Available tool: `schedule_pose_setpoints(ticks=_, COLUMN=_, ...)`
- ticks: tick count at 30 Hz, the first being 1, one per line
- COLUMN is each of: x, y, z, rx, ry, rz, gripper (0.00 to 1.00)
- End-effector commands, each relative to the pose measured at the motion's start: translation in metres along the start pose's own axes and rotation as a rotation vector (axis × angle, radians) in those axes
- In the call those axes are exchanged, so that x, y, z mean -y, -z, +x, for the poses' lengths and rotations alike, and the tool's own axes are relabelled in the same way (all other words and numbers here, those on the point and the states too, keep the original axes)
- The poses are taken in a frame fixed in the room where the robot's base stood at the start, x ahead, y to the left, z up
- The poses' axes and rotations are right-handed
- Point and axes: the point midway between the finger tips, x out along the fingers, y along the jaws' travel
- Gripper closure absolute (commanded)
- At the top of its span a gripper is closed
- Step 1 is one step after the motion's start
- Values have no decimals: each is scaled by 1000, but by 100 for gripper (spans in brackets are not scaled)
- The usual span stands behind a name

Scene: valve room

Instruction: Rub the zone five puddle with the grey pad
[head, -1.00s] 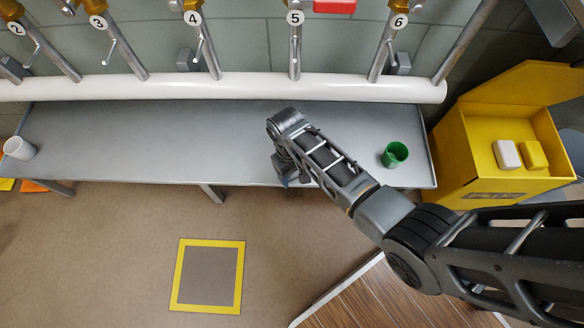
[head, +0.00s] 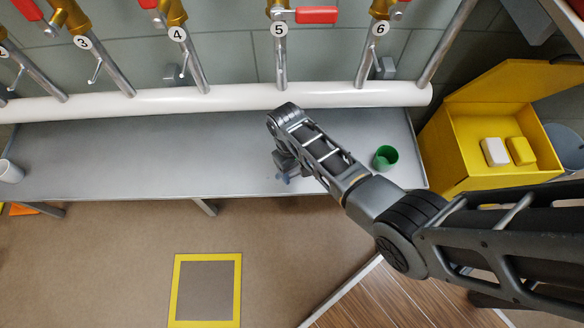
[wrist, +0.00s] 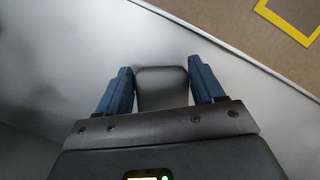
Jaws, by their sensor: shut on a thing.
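My gripper (wrist: 161,85) has blue fingers and is shut on a dark grey pad (wrist: 162,88) in the wrist view. The pad lies between the two fingers, low over or on the grey metal bench (head: 130,150); I cannot tell if it touches. In the head view my arm's end is over the bench in front of the pipe marked 5 (head: 279,30), and the pad is hidden there. A small bluish patch shows under my wrist; I cannot tell if it is a finger or liquid. No puddle is clearly visible in either view.
A green cup (head: 386,158) stands on the bench right of my arm, and a white cup (head: 10,171) at its left end. A white horizontal pipe (head: 200,102) runs along the back. An open yellow box (head: 455,150) holds a white block (head: 494,152) and a yellow block (head: 521,151).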

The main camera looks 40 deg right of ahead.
Motion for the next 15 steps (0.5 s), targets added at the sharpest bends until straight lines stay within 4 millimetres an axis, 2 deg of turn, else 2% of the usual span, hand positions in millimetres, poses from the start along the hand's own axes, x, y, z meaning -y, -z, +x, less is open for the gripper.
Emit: schedule_pose_setpoints(ticks=15, x=21, y=-29, z=5, rx=1, ry=1, rz=-4, gripper=81)
